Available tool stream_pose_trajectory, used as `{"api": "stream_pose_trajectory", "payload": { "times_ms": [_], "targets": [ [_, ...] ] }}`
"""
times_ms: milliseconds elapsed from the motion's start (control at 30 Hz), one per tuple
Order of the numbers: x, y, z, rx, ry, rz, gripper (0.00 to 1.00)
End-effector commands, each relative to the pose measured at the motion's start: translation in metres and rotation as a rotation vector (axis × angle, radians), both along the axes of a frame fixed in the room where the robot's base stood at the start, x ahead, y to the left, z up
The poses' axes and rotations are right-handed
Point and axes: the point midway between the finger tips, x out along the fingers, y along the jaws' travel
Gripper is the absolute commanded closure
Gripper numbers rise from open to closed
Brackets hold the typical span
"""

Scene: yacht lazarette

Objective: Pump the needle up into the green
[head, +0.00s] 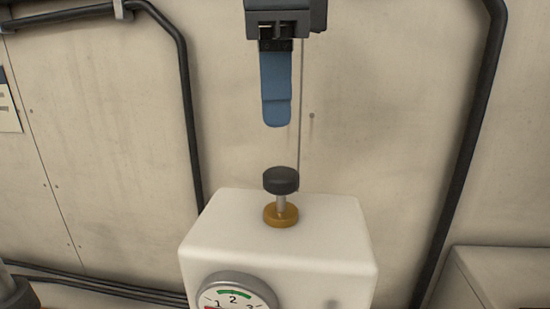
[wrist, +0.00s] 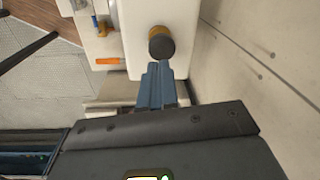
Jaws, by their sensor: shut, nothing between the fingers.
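A white box (head: 278,250) carries a plunger with a black knob (head: 281,180) on a short metal stem and a brass collar (head: 281,215) on its top. The knob also shows in the wrist view (wrist: 161,47). A round gauge (head: 235,294) on the box's front has numbers and a green band near 2, with red at its lower left. The frame's bottom cuts it off, and I cannot see where its needle points. My gripper (head: 277,122), with blue fingers, is shut and empty, pointing down above the knob with a clear gap between. Its fingertips also show in the wrist view (wrist: 160,68).
Dark pipes (head: 470,120) run along the pale wall on both sides. A pale box (head: 500,280) stands at the lower right. In the wrist view, an orange-handled item (wrist: 108,61) lies beside the white box. The air around the knob is clear.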

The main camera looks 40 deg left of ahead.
Motion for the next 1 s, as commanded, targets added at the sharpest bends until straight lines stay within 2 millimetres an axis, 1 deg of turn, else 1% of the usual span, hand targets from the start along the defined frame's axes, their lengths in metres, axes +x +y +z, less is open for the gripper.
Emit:
{"api": "stream_pose_trajectory", "payload": {
  "times_ms": [100, 700, 900, 1000],
  "targets": [
    [-0.002, -0.001, 0.009, 0.0, -0.026, 0.155, 1.0],
    [-0.012, -0.007, 0.057, -0.056, -0.172, 0.951, 1.0],
    [-0.016, -0.01, 0.07, -0.093, -0.218, 1.184, 1.0],
    [-0.018, -0.01, 0.076, -0.108, -0.235, 1.268, 1.0]
  ]
}}
